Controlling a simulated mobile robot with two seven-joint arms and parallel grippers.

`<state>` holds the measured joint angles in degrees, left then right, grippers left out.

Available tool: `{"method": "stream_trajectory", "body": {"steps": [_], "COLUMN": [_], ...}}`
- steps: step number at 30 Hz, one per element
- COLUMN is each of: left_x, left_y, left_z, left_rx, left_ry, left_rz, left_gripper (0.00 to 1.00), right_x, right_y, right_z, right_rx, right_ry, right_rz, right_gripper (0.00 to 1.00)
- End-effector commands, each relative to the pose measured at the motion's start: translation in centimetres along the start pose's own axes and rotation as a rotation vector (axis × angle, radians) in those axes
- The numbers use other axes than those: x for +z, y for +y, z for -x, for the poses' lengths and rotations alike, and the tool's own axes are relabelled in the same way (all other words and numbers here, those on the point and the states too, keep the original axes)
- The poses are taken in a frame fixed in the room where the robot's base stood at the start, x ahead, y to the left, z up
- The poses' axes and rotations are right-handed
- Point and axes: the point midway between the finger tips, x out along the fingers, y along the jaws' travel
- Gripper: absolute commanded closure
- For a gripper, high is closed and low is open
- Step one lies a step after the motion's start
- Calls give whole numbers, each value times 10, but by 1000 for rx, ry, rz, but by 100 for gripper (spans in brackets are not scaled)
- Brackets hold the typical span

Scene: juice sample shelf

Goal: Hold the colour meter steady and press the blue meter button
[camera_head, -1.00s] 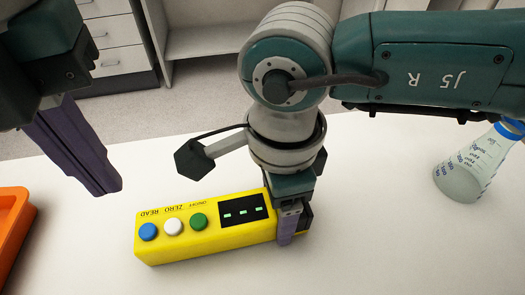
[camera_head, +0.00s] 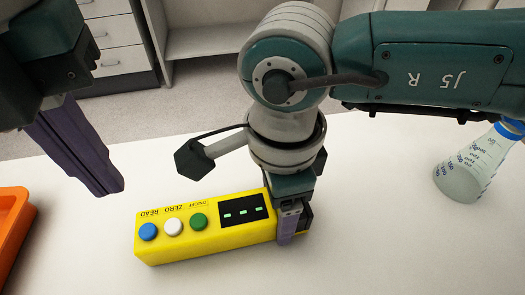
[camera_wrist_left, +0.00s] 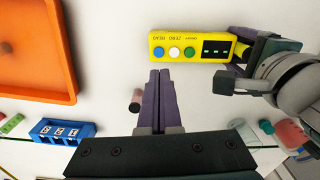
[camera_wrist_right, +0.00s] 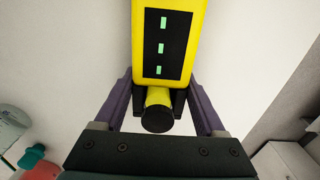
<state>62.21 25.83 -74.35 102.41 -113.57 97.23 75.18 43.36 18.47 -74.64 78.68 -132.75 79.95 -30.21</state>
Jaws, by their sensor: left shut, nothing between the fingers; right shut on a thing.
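The yellow colour meter (camera_head: 205,245) lies on the white table. Its blue button (camera_head: 148,231), labelled READ, is at the left end, beside a white ZERO button (camera_head: 173,227) and a green ON/OFF button (camera_head: 198,221). Its dark display (camera_head: 243,211) shows green dashes. My right gripper (camera_head: 290,225) is shut on the meter's right end; the right wrist view shows its fingers on both sides of the meter (camera_wrist_right: 185,85). My left gripper (camera_head: 112,190) is shut and empty, above the table and apart from the meter, up and left of the blue button. The left wrist view shows its fingertips (camera_wrist_left: 160,73) below the buttons.
An orange tray (camera_head: 12,225) stands at the left edge. A flask with a blue cap (camera_head: 470,170) stands at the right. The left wrist view shows a blue rack (camera_wrist_left: 62,131) and a small pinkish cylinder (camera_wrist_left: 136,100). Table around the meter's front is clear.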

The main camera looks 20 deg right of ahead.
Motion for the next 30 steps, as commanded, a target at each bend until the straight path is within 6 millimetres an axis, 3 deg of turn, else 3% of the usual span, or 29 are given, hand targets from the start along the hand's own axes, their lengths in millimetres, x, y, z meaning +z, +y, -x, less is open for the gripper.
{"method": "stream_trajectory", "body": {"steps": [5,8,11,15,19,22,25,27,30], "left_x": [-21,-45,-74,-106,-115,-104,-74,-46,-3], "left_y": [-30,-66,-108,-159,-189,-196,-187,-173,-144], "left_z": [-2,3,22,71,134,187,231,249,255], "left_rx": [-142,-322,-552,-893,-1227,-1485,-1725,-1863,-2007], "left_ry": [69,151,258,415,567,687,799,866,944], "left_rz": [-22,-35,-28,36,167,337,573,774,1104], "left_gripper": [100,100,100,100,100,100,100,100,100], "right_x": [0,0,0,0,0,0,0,0,0], "right_y": [0,0,0,0,0,0,0,0,0], "right_z": [0,0,0,0,0,0,0,0,0], "right_rx": [-1,-1,-1,-1,-1,-1,-1,-1,-1], "right_ry": [-1,-1,-1,-1,-1,-1,-1,-1,-1], "right_rz": [0,0,0,0,0,0,0,0,0], "right_gripper": [100,100,100,100,100,100,100,100,100]}}
